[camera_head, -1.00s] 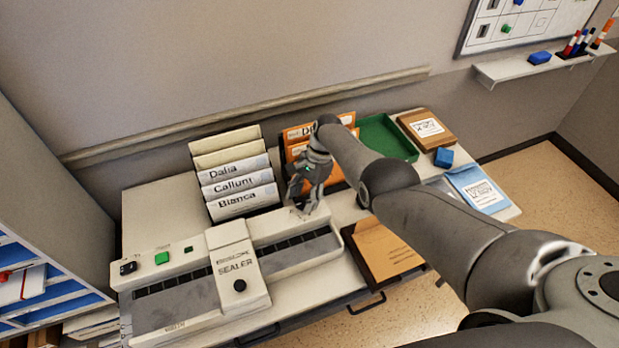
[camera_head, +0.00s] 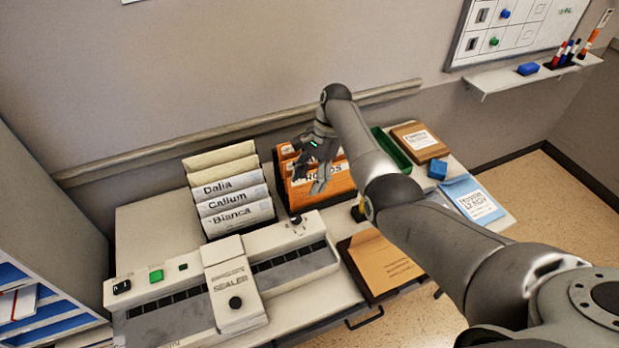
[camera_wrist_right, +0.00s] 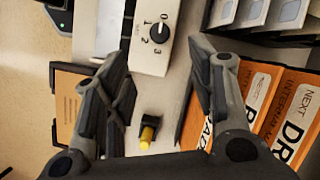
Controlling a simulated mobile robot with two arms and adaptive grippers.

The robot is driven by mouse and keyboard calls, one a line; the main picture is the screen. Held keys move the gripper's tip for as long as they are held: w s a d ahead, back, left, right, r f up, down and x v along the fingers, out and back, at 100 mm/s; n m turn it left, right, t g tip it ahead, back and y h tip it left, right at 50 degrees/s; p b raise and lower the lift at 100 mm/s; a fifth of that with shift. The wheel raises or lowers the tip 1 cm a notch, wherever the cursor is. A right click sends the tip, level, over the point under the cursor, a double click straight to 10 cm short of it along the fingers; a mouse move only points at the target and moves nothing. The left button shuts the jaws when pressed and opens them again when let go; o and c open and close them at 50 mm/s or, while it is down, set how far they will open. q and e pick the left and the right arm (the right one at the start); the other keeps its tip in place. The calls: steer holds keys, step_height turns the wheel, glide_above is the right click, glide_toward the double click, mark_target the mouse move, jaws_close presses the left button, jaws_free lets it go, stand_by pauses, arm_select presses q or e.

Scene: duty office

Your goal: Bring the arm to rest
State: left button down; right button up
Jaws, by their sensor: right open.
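My right arm reaches in from the right in the head view. Its gripper (camera_head: 318,172) hangs in front of the orange folders (camera_head: 333,185), above the desk. In the right wrist view the fingers of the right gripper (camera_wrist_right: 160,88) are spread wide with nothing between them. Below them lie the desk top, a small black stamp-like item with a yellow part (camera_wrist_right: 147,136), and the sealer's end with its numbered dial (camera_wrist_right: 160,33). My left gripper is in neither view.
The sealer (camera_head: 233,285) fills the desk's front left. White folders labelled Dalia, Callum and Bianca (camera_head: 232,197) stand behind it. A brown envelope on a dark tray (camera_head: 382,262), a green tray (camera_head: 392,150), a blue block (camera_head: 437,169) and a blue-white booklet (camera_head: 473,200) lie to the right.

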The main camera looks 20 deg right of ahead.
stand_by(0.4)
